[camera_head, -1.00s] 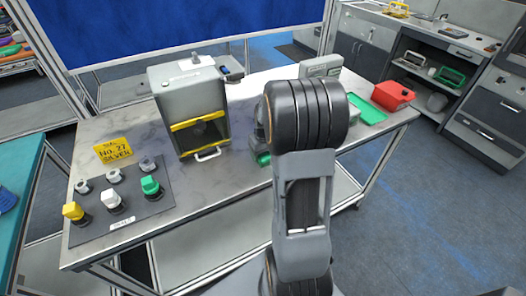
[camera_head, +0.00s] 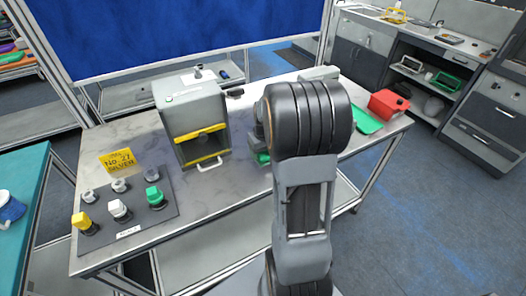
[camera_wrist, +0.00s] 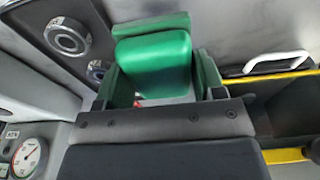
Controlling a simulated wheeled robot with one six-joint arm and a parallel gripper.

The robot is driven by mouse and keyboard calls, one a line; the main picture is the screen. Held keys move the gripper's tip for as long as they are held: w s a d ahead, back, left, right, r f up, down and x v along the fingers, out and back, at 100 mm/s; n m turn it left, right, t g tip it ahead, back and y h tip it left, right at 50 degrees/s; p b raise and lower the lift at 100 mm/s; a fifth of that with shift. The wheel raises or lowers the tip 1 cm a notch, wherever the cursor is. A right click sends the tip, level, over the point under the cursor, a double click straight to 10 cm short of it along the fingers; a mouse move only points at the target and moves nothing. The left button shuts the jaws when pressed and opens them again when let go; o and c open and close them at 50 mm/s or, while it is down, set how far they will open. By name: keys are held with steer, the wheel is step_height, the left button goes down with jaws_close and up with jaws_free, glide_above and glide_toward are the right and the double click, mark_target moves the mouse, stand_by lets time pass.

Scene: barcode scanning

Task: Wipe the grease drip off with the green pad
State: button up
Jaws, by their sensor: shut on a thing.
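The green pad (camera_wrist: 154,62) sits between the jaws of my gripper (camera_wrist: 158,88) in the wrist view, and the gripper is shut on it. In the head view a bit of green (camera_head: 263,158) shows beside my arm, right of the grey box, and the rest of the gripper there is mostly hidden behind my arm. The grey box (camera_head: 192,113) with yellow stripes and a white handle stands on the table (camera_head: 228,190). I cannot make out the grease drip in either view.
A dark board (camera_head: 160,222) with yellow, white and green knobs and several round fittings lies at the table's left. A yellow sign (camera_head: 117,161) stands behind it. A red container (camera_head: 388,104) and green tray (camera_head: 367,121) are at the right. A gauge (camera_wrist: 28,156) shows in the wrist view.

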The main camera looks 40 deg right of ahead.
steer(key=shift+r+p, duration=1.15)
steer(key=shift+r, duration=0.4)
